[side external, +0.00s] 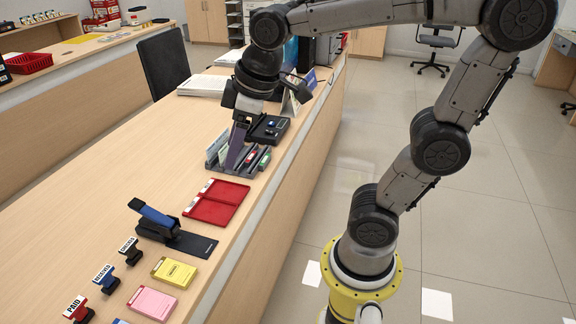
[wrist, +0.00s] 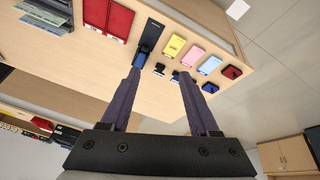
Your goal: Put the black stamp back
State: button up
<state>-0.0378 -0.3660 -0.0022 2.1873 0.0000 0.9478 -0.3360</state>
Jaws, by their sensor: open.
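The black stamp (side external: 130,255) stands upright on the counter, with a white label on top, at the back of a row of stamps. In the wrist view a small black stamp (wrist: 160,69) shows between the fingertips but well beyond them. My gripper (side external: 236,158) is open and empty. It points down over the grey organizer (side external: 264,160), well away from the stamps. The blue RECEIVED stamp (side external: 106,281) and the red PAID stamp (side external: 80,312) stand nearer the front of the row. No separate stamp holder is clearly visible.
A black stapler with a blue top (side external: 165,228) lies between the stamps and a red tray (side external: 217,202). Yellow (side external: 174,272) and pink (side external: 152,303) pads lie along the counter edge. A black device (side external: 268,129) sits behind the organizer. The counter left of the stapler is clear.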

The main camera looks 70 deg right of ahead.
jog(key=s+d+f+m+t, duration=0.1)
jog(key=s+f+m, duration=0.2)
jog(key=s, duration=0.7)
jog(key=shift+f+m, duration=0.25)
jog(key=shift+m, duration=0.35)
